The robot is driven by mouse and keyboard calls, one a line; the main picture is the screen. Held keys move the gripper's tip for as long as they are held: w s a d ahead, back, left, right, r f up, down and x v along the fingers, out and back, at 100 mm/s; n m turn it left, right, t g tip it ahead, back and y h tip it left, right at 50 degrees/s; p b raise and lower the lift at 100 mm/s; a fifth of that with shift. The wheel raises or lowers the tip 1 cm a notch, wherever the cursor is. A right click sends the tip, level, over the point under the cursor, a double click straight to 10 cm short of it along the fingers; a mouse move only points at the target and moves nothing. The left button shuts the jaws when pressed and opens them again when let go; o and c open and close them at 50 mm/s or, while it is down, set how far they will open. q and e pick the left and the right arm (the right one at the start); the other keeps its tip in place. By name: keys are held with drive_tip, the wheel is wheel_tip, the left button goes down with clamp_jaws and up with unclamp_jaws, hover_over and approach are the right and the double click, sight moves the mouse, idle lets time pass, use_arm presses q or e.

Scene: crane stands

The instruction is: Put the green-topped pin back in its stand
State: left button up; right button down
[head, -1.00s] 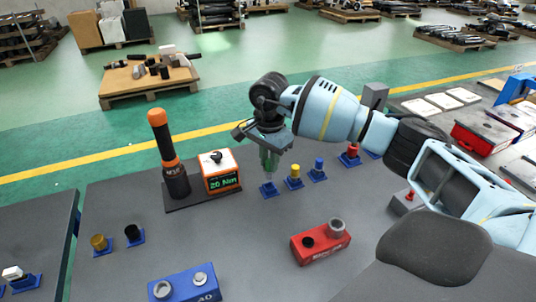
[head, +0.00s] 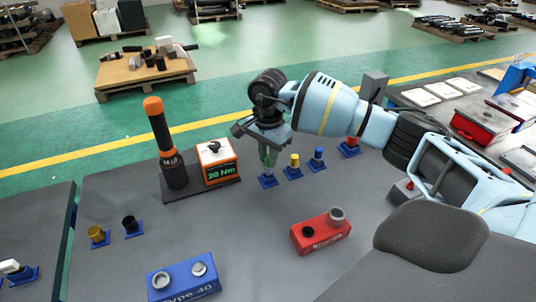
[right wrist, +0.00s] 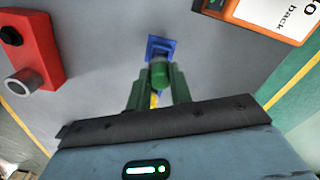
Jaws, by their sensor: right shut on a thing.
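My right gripper (head: 268,158) points down above a small blue stand (head: 268,181), the leftmost of a row. In the right wrist view, its two fingers (right wrist: 159,88) are shut on the green-topped pin (right wrist: 160,74). The pin's round green top shows between the fingers. The blue stand (right wrist: 160,46) lies directly beyond the pin in that view. The pin's lower end is hard to see, so I cannot tell whether it is in the stand's hole or just above it. My left gripper is not in view.
Beside the stand are a yellow-topped pin (head: 294,162) and a blue-topped pin (head: 317,158) in blue stands. An orange torque tester (head: 216,163) stands to the left. A red block (head: 321,233) and a blue block (head: 183,279) lie nearer. The grey table between is clear.

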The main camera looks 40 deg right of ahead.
drive_tip(key=shift+f+b, duration=0.45)
drive_tip(key=shift+f, duration=0.75)
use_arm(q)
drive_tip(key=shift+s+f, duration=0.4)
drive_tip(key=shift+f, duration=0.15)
use_arm(e)
drive_tip(key=c, duration=1.2)
unclamp_jaws()
drive_tip(key=shift+f, duration=0.1)
drive_tip(key=shift+r+p, duration=1.25)
drive_tip(key=shift+r, duration=1.35)
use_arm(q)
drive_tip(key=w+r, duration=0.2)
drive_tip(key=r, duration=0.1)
use_arm(e)
drive_tip(key=shift+f, duration=0.1)
